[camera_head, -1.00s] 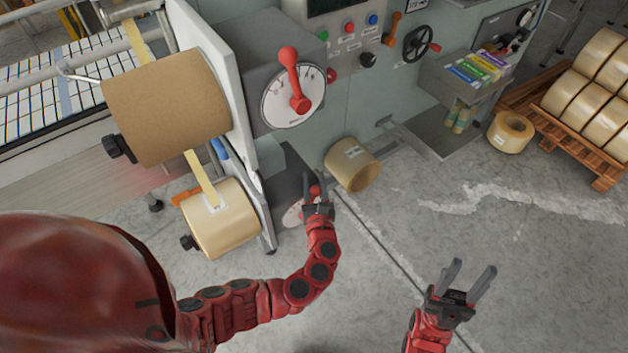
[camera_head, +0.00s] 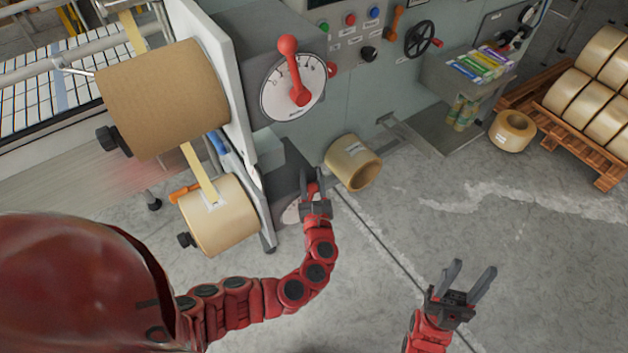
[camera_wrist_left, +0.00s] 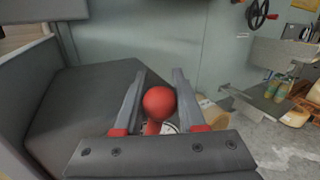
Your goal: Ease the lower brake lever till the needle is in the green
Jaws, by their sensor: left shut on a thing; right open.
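The lower brake lever has a red ball knob (camera_wrist_left: 159,103), which stands between my left gripper's fingers in the left wrist view. My left gripper (camera_head: 313,180) is shut on this knob in front of the dark lower brake box (camera_head: 290,172). The lower dial (camera_head: 291,212) is a pale sliver beside the gripper, mostly hidden. Its needle and green zone cannot be made out in either view. My right gripper (camera_head: 468,279) is open and empty above the floor at the lower right.
The upper brake dial (camera_head: 270,98) with its red lever (camera_head: 292,70) is above. The large brown roll (camera_head: 165,103) and lower tape roll (camera_head: 222,217) hang at left. A loose roll (camera_head: 353,163) lies close beside my left gripper.

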